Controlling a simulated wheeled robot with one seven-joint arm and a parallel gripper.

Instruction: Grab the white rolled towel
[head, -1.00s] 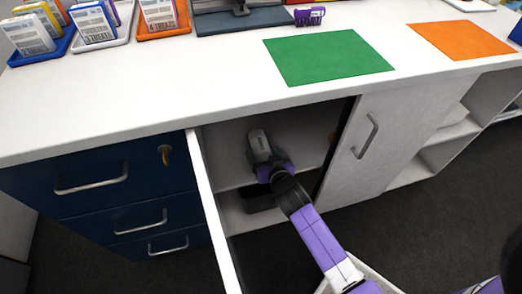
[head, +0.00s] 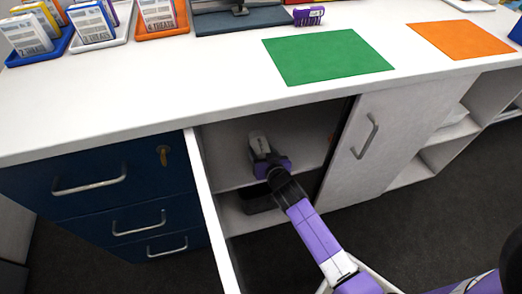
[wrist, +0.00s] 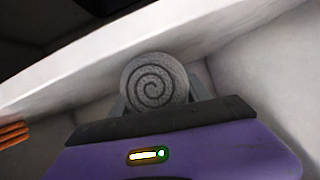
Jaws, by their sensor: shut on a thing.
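The rolled towel (wrist: 153,84) shows its spiral end in the wrist view, looking grey in the cabinet's shade. It sits between my gripper's fingers (wrist: 158,98), just beyond the dark bar of the purple hand. In the head view my gripper (head: 261,152) reaches into the open cabinet, and the towel (head: 257,135) shows as a pale rounded shape beyond the purple hand. My gripper is shut on the towel. The towel's far end and underside are hidden, and I cannot tell whether it touches the shelf.
The cabinet's open door (head: 213,205) stands close left of my arm. A sliding-type or shut door panel with a handle (head: 367,137) is to the right. The counter (head: 200,85) overhangs above. A dark bin (head: 262,202) lies lower inside. Blue drawers (head: 90,185) stand left.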

